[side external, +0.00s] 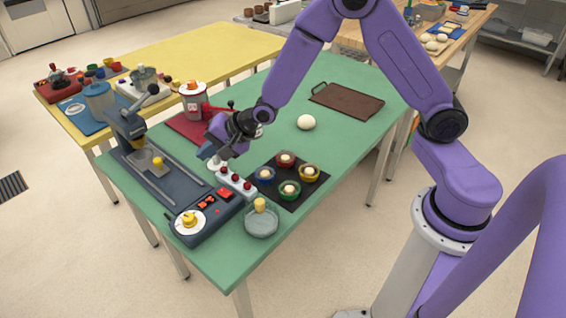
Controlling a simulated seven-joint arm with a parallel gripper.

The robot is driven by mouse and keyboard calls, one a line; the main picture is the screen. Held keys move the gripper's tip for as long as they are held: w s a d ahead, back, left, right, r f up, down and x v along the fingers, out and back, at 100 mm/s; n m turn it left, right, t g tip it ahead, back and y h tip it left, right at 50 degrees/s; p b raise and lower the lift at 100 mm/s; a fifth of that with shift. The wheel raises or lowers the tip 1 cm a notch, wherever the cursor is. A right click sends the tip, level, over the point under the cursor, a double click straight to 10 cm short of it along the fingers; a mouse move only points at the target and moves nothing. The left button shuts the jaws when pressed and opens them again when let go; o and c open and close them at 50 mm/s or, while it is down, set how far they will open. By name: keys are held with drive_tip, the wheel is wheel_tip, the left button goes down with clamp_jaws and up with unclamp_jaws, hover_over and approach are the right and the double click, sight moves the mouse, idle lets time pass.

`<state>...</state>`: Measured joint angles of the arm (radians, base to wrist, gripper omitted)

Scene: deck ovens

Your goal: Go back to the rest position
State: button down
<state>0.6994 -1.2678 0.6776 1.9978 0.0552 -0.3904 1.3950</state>
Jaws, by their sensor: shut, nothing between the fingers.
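My purple arm reaches over the green table (345,150) from the right. My gripper (213,162) is shut and empty. It hangs low over the left part of the table, near the upper end of a white strip (238,184) with several dark red knobs. I cannot tell whether the fingertips touch the strip. The hand hides part of what lies behind it.
A dark machine (125,122) and a control box (205,212) stand left. A black mat (312,193) holds several small coloured bowls. A grey dish (261,224), a white ball (306,122) and a brown tray (346,100) are nearby. Green surface is clear near the tray.

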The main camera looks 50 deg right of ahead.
drive_tip(key=s+a+r+n+g, duration=0.1)
drive_tip(key=s+r+n+g, duration=0.35)
drive_tip(key=s, duration=0.75)
drive_tip(key=s+d+r+n+g+h, duration=0.1)
drive_tip(key=s+d+n, duration=0.3)
drive_tip(key=s+n, duration=0.2)
drive_tip(key=s+d+r+n+g+h, duration=0.1)
drive_tip(key=s+d+n, duration=0.4)
drive_tip(key=s, duration=0.5)
drive_tip(key=s+d+r+n+g+h, duration=0.1)
drive_tip(key=s+d+r+n+h, duration=0.1)
drive_tip(key=s+n, duration=0.5)
drive_tip(key=s+d+r, duration=0.1)
drive_tip(key=d, duration=0.1)
drive_tip(key=shift+d+r+g+h, duration=0.25)
drive_tip(key=shift+d+g+h, duration=0.05)
drive_tip(key=shift+g, duration=0.05)
